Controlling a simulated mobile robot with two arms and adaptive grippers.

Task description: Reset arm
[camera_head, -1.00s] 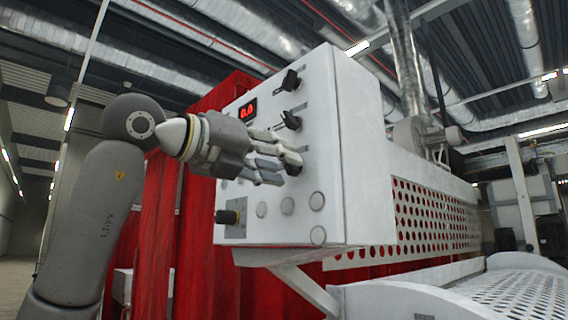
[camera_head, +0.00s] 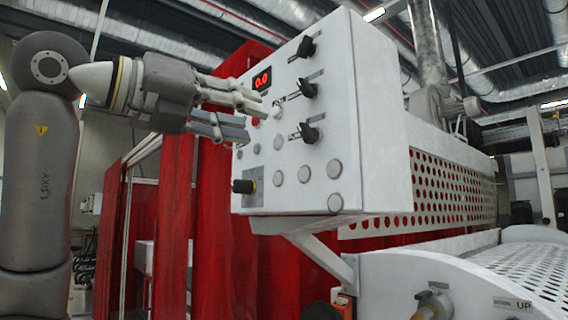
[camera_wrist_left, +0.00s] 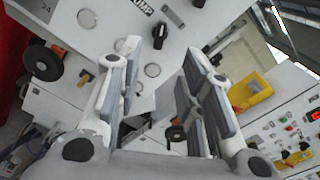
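My left gripper (camera_head: 254,122) is in front of the left part of a white control box (camera_head: 375,130) in the head view. Its two fingers are apart with nothing held between them. I cannot tell whether a fingertip touches the panel. In the left wrist view the open fingers (camera_wrist_left: 160,62) point toward the white panel (camera_wrist_left: 110,20) and a black knob (camera_wrist_left: 128,45). My right gripper is in neither view.
The box carries a red display (camera_head: 262,79), black rotary knobs (camera_head: 307,90) and a black knob on a grey plate (camera_head: 243,186). Red curtains (camera_head: 215,230) hang behind my arm. A perforated white guard (camera_head: 455,190) lies right.

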